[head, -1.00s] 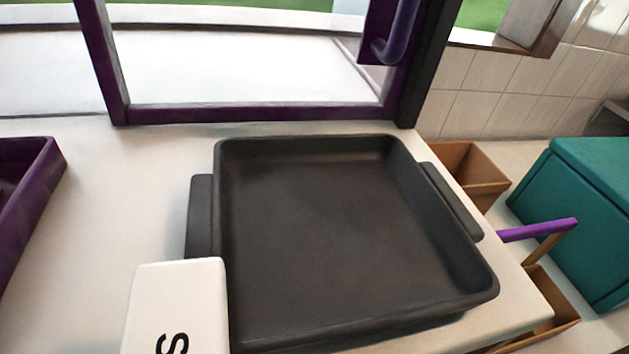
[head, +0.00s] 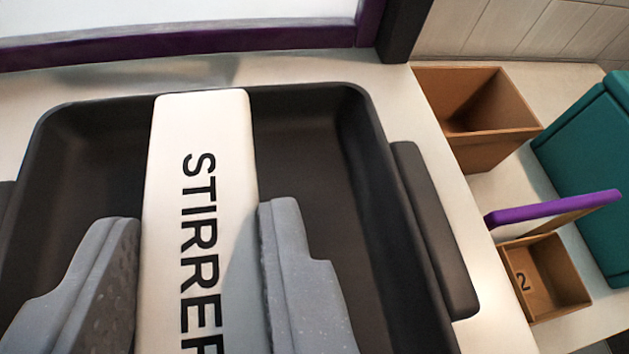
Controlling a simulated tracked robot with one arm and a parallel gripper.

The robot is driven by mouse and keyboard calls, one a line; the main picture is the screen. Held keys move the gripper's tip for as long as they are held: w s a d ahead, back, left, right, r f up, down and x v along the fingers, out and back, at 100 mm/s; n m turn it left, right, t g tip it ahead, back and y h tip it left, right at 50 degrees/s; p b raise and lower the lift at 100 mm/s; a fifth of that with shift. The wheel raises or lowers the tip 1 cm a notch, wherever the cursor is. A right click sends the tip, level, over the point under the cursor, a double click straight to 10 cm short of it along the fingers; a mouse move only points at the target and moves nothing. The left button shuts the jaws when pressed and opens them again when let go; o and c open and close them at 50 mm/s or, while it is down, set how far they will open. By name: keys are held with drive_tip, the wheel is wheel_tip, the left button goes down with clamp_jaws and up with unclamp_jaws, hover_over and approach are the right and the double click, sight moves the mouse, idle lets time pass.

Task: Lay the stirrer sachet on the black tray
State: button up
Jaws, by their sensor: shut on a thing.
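The stirrer sachet (head: 200,150) is a long white piece with black lettering that reads "STIRRER", its last letter partly cut by the bottom edge. My gripper (head: 200,225) is shut on the sachet, one grey finger on each side of it. The black tray (head: 315,170) has raised walls and a side handle at its right. The sachet lies over the tray's left-middle part, its far end near the back wall. I cannot tell whether the sachet touches the tray floor.
The tray stands on a pale counter (head: 425,160). To the right are an open brown box (head: 485,145), a smaller brown box marked 2 (head: 560,290), a purple-edged panel (head: 555,205) and a teal container (head: 590,150). A purple frame (head: 200,38) runs behind the tray.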

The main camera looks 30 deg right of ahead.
sight(256, 289)
drive_tip(key=shift+w+d+f, duration=0.1)
drive_tip(key=shift+w+d, duration=0.4)
drive_tip(key=shift+d, duration=0.2)
drive_tip(key=shift+f+b, duration=1.1)
drive_tip(key=shift+f, duration=0.65)
drive_tip(key=shift+f, duration=0.2)
drive_tip(key=o, duration=0.9)
drive_tip(key=shift+o, duration=0.2)
drive_tip(key=shift+s+r, duration=0.2)
drive_tip(key=shift+r, duration=0.1)
drive_tip(key=p+v, duration=0.2)
drive_tip(key=v, duration=0.9)
drive_tip(key=shift+s, duration=0.3)
drive_tip(key=shift+r, duration=0.15)
